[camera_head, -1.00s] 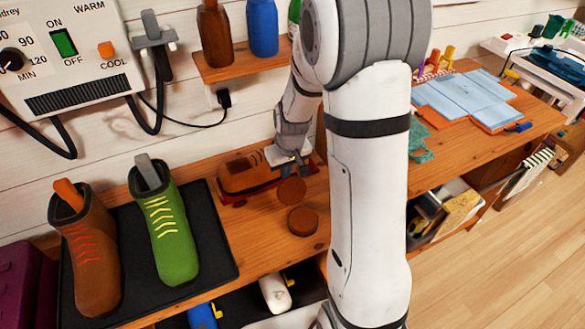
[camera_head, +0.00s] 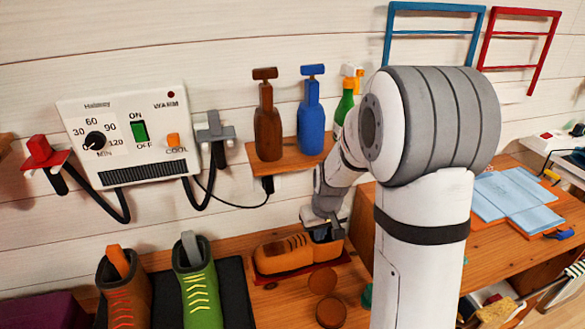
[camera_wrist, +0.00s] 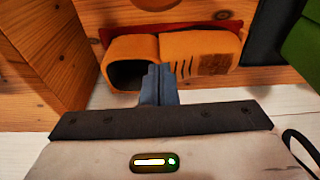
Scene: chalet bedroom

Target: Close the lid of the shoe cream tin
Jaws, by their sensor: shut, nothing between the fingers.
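The shoe cream tin (camera_head: 331,313) is a small round brown tin on the wooden bench, near the lower edge of the head view. Its round brown lid (camera_head: 322,282) shows just behind it, open and not covering the tin; its exact tilt is hard to tell. My gripper (camera_head: 328,238) is behind the lid, above or beside the right end of an orange-brown shoe (camera_head: 284,254). In the wrist view my gripper (camera_wrist: 160,72) is shut and empty, with the shoe (camera_wrist: 201,52) just beyond the fingertips. A brown round edge at the top of that view is cut off.
The shoe lies on a red mat (camera_head: 300,274). Green (camera_head: 197,285) and brown (camera_head: 124,290) boots stand on a black tray at left. A shelf (camera_head: 290,157) with bottles is above my gripper. Some bare bench surrounds the tin.

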